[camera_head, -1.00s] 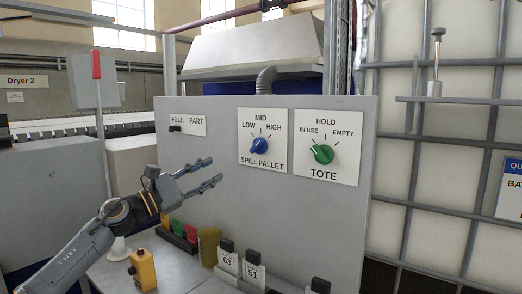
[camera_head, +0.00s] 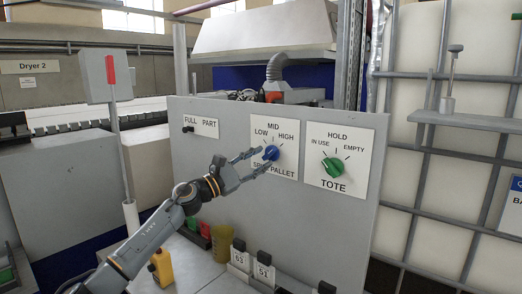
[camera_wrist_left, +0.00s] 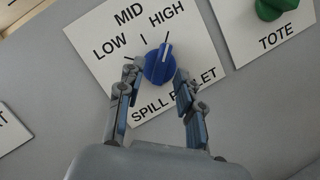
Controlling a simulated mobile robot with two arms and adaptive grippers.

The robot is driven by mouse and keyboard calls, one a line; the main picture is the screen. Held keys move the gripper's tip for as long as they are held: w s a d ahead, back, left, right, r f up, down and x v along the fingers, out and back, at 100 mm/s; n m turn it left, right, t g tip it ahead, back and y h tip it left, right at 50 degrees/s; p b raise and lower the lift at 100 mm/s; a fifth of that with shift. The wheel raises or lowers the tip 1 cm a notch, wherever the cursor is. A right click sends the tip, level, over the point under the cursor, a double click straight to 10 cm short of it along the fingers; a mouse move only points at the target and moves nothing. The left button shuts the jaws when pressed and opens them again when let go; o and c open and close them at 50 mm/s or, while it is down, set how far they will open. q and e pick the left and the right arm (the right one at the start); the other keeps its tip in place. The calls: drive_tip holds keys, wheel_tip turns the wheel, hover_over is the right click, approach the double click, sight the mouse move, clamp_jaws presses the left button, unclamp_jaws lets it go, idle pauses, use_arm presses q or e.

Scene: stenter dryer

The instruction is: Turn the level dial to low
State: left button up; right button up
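The level dial is the blue knob (camera_head: 271,152) on the white SPILL PALLET plate (camera_head: 286,138), marked LOW, MID and HIGH. In the left wrist view the knob (camera_wrist_left: 158,66) has a white pointer line aimed toward the HIGH tick. My left gripper (camera_head: 257,164) is at the dial, with its fingers open on either side of the knob. In the left wrist view its fingertips (camera_wrist_left: 158,70) lie very close to the knob's two sides; I cannot tell whether they touch. The arm and fingers hide part of the SPILL PALLET lettering. My right gripper is not in view.
A green TOTE dial (camera_head: 333,167) is on the plate to the right. A small black FULL/PART switch (camera_head: 188,129) is on the left. A yellow bottle (camera_head: 162,267) and numbered boxes (camera_head: 264,270) stand below the grey panel (camera_head: 345,215).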

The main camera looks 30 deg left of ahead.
use_arm(q)
drive_tip(key=shift+w+d+r, duration=0.2)
drive_tip(key=shift+w+d, duration=0.05)
drive_tip(key=shift+w, duration=0.15)
clamp_jaws()
